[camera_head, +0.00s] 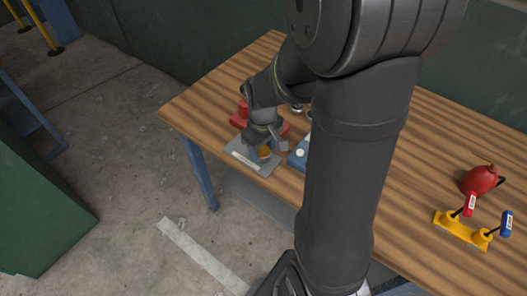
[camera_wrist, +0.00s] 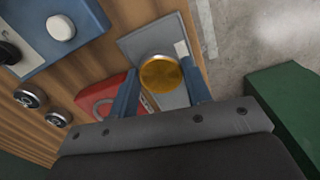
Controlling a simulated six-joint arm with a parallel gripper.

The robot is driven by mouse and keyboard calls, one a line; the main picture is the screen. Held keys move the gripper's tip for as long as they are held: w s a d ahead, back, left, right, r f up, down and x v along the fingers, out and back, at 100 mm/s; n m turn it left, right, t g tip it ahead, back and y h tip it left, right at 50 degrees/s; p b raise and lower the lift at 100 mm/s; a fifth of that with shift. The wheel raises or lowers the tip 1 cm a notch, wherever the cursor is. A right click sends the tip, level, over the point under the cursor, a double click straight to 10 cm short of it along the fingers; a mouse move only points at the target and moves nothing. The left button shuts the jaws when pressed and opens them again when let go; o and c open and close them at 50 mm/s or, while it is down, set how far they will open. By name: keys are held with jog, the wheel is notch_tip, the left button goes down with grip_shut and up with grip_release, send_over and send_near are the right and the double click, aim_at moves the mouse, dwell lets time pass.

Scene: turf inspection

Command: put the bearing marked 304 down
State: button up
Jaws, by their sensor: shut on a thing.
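My gripper (camera_head: 264,152) is low over the grey plate (camera_head: 237,148) near the table's front left edge. Its two blue fingers (camera_wrist: 159,72) are shut on a round gold-coloured piece, which shows in the wrist view (camera_wrist: 160,74) and partly in the head view (camera_head: 265,153). The piece is over the grey plate (camera_wrist: 143,42); I cannot tell whether it touches it. No 304 mark is readable on it. Two silver rings with dark centres, like bearings, lie on the wood in the wrist view, one (camera_wrist: 29,95) beside the other (camera_wrist: 58,118).
A blue box (camera_wrist: 80,35) with a white round top piece stands beside the plate. A red block (camera_head: 238,121) sits behind my gripper. A red rounded object (camera_head: 479,180) and a yellow holder (camera_head: 460,231) with red and blue handled tools stand at right.

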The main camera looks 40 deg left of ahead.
aim_at(263, 152)
jog(key=shift+f, duration=1.05)
jog(key=shift+f, duration=0.1)
jog(key=shift+f, duration=0.1)
jog(key=o, duration=1.2)
notch_tip(263, 152, up, 12)
jog(key=shift+r, duration=0.2)
